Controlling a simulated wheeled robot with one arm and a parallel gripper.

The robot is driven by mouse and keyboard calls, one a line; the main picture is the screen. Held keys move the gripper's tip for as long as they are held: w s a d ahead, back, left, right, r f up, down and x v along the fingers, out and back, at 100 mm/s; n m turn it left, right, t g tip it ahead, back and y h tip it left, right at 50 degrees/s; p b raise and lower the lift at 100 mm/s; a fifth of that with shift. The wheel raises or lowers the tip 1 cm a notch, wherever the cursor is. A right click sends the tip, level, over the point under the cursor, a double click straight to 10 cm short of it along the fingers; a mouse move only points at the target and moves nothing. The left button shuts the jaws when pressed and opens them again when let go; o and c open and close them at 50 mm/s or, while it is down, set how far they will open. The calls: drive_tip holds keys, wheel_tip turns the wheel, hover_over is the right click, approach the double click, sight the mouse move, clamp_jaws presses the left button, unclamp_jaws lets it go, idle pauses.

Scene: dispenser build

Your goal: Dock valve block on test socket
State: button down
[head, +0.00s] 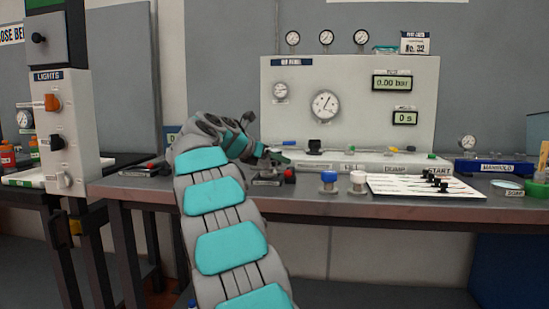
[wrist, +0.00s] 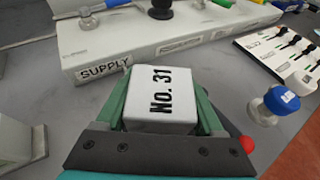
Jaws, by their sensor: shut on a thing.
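In the wrist view my gripper (wrist: 163,88) is shut on a white block marked "No. 31" (wrist: 162,103), its green fingers on either side. I take this as the valve block. The block is beside the white base of the test panel, near its "SUPPLY" label (wrist: 105,69). Whether the two touch I cannot tell. In the head view my gripper (head: 272,157) is low over the bench in front of the panel, and the block cannot be made out. No socket can be identified for certain; the wrist view shows a black fitting (wrist: 162,9) on the base.
The test panel (head: 350,80) stands at the back, its displays reading 0.00 bar and 0 s. A blue-capped knob (head: 328,180) and a white-capped knob (head: 358,180) stand at the bench's front edge. Right of them are a white board (head: 400,190) with black-handled items and a blue manifold box (head: 490,168).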

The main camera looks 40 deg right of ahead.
drive_tip(key=shift+f, duration=0.55)
idle(0.9)
drive_tip(key=shift+c, duration=1.4)
unclamp_jaws()
drive_tip(key=shift+p+v, duration=1.05)
drive_tip(key=shift+v, duration=4.5)
drive_tip(key=shift+f, duration=0.1)
drive_tip(key=shift+a, duration=0.1)
